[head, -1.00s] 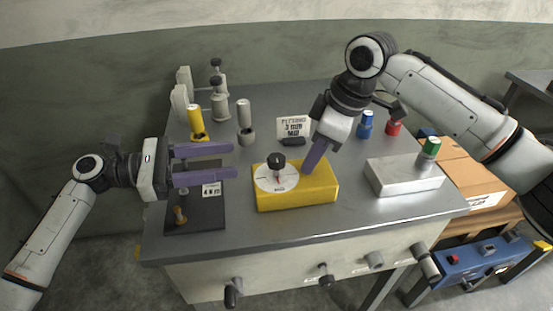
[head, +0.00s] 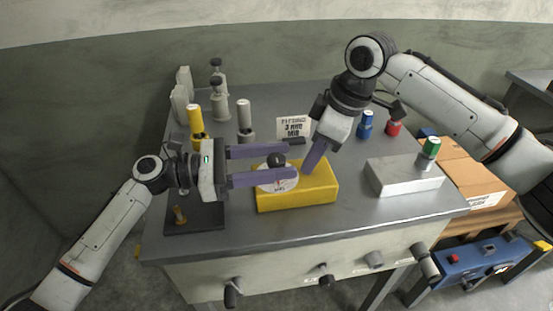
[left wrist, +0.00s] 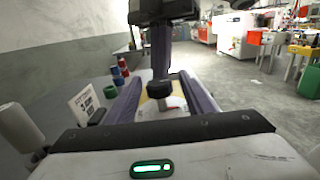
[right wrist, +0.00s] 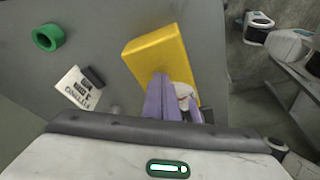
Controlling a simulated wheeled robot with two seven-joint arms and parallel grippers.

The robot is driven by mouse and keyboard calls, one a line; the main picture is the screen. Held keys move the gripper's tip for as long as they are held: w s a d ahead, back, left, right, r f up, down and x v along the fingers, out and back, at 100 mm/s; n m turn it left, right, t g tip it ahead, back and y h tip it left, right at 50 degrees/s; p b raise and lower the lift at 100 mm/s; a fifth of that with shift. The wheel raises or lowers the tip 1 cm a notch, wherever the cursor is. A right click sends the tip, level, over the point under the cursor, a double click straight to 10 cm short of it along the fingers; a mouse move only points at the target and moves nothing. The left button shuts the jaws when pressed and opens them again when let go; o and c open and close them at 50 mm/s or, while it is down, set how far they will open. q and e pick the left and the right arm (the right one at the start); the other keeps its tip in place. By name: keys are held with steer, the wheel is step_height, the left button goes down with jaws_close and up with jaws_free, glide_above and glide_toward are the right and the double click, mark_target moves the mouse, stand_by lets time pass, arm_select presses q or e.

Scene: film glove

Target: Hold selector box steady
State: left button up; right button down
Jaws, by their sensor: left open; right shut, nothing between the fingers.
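The yellow selector box (head: 310,192) sits on the grey table, with a white dial (head: 284,184) and a black knob (head: 276,160) on its left part. My left gripper (head: 294,165) is open, its purple fingers reaching over the dial from the left. In the left wrist view the knob (left wrist: 160,90) stands between the fingers (left wrist: 158,98). My right gripper (head: 309,172) is shut and empty, its fingertips pointing down at the box top beside the dial. In the right wrist view the closed fingers (right wrist: 163,78) overlap the box (right wrist: 160,54); exact contact cannot be told.
A sign card (head: 294,127) stands behind the box. A dark pad (head: 190,222) lies at left. Table front right is clear.

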arm_select(q)
steer(key=c, duration=1.1)
steer(key=shift+o, duration=0.2)
steer(key=shift+d+f+t, duration=0.1)
steer(key=shift+f+t, duration=0.05)
steer(key=shift+t, duration=0.15)
steer(key=shift+s+n+t+y, duration=0.1)
steer(key=shift+n+t+y, duration=0.3)
steer(key=shift+n+t, duration=0.35)
steer(key=n+t+y, duration=0.2)
steer(key=t, duration=0.1)
steer(key=shift+f+n+t, duration=0.15)
steer(key=shift+n+t, duration=0.1)
steer(key=shift+s+d+r+n+t+y, duration=0.1)
steer(key=shift+d+r+n+t+y, duration=0.05)
steer(key=shift+n+t+y, duration=0.75)
steer(key=shift+d+r+n+t+y, duration=0.15)
steer(key=shift+n+t+y, duration=0.5)
steer(key=shift+t, duration=0.35)
steer(key=shift+a+n+t+y, duration=0.2)
steer(key=shift+n+t+y, duration=0.15)
steer(key=shift+y, duration=0.1)
